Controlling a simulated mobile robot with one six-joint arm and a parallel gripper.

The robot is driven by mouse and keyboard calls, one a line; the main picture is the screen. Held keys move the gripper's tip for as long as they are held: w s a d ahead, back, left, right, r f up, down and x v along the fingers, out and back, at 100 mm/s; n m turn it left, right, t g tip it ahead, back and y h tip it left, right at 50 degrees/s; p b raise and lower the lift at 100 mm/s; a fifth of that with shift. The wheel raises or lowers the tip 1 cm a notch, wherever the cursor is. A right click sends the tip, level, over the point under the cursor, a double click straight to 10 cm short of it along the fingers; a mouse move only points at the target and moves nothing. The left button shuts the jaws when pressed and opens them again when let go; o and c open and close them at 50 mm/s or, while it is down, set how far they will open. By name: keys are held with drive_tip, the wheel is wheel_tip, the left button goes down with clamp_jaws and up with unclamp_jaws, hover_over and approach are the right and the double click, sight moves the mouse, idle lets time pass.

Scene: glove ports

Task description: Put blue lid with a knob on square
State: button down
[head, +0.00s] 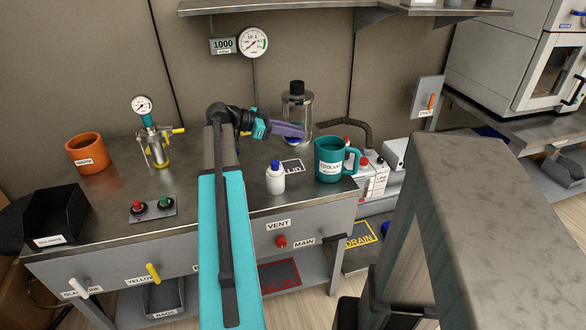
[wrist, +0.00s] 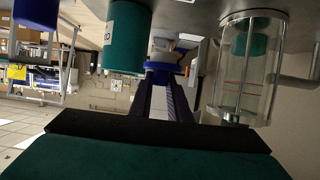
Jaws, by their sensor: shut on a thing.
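The blue lid (head: 292,141) shows as a small blue patch just below my fingertips in the head view. My gripper (head: 298,132) reaches to the right, low over the bench, with its fingers shut on the lid. In the wrist view, which is upside down, the blue lid (wrist: 174,59) is at the ends of my fingers (wrist: 166,78). Its knob is mostly hidden. The white-outlined square marked LID (head: 291,166) lies on the bench, nearer the camera than the lid. I cannot tell how high the lid is above the bench.
A glass jar with a black cap (head: 297,108) stands close behind my gripper. A teal coolant mug (head: 331,165) is to the right, and a white bottle with a blue cap (head: 275,180) stands left of the square. A gauge stand (head: 157,147) and orange pot (head: 86,154) are farther left.

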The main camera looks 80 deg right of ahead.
drive_tip(key=shift+f, duration=0.1)
drive_tip(key=shift+f, duration=3.05)
drive_tip(key=shift+f, duration=1.85)
drive_tip(key=c, duration=2.1)
unclamp_jaws()
drive_tip(key=shift+f, duration=0.1)
drive_tip(key=o, duration=0.4)
drive_tip(key=shift+o, duration=0.2)
